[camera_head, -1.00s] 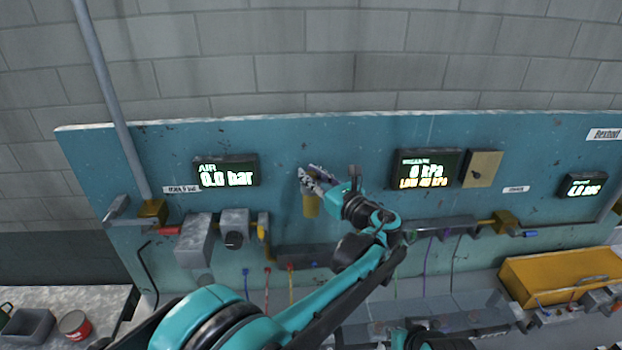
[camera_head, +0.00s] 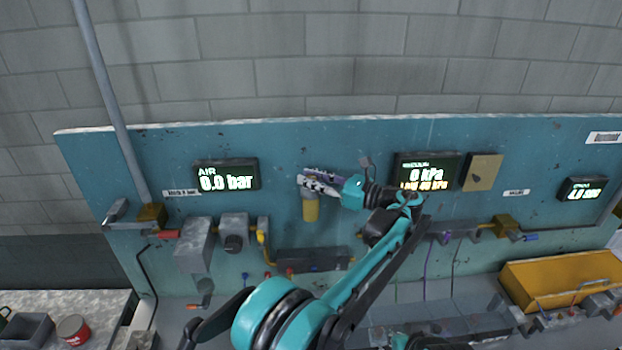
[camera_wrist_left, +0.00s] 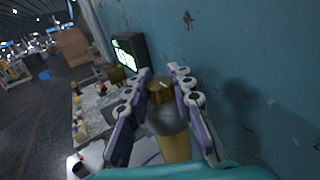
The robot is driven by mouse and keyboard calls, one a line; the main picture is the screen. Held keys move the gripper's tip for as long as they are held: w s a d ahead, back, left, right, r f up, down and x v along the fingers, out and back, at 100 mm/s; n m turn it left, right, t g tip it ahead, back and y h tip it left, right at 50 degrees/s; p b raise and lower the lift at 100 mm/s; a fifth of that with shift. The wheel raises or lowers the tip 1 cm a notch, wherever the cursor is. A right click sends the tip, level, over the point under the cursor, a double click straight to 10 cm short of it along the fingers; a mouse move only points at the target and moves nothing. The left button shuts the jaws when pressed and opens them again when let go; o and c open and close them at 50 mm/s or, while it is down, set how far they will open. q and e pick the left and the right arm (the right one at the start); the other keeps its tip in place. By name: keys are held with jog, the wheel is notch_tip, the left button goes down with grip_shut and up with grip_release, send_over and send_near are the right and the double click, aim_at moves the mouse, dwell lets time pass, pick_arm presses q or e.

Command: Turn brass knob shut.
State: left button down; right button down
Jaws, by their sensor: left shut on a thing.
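The brass knob (camera_wrist_left: 160,90) sits on top of a grey collar with a brass-coloured cylinder (camera_wrist_left: 175,147) below it, close to the blue panel. In the head view the cylinder (camera_head: 311,209) shows under my left gripper (camera_head: 318,184), which covers the knob there. In the left wrist view my left gripper (camera_wrist_left: 163,86) has one finger on each side of the knob and is shut on it. The exact finger contact is hard to see. My right gripper is not in view.
The AIR display (camera_head: 226,175) reads 0.0 bar, left of my gripper. Another display (camera_head: 428,170) reads 0 kPa, partly behind my arm. Grey boxes and valves (camera_head: 233,233) line the blue panel (camera_head: 110,150) below. A yellow bin (camera_head: 560,275) stands at right.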

pick_arm(q)
jog(key=shift+r, duration=0.1)
jog(key=c, duration=1.3)
grip_release()
jog(key=shift+d, duration=0.15)
jog(key=v, duration=1.1)
jog(key=shift+s+d, duration=0.15)
jog(key=shift+d, duration=0.2)
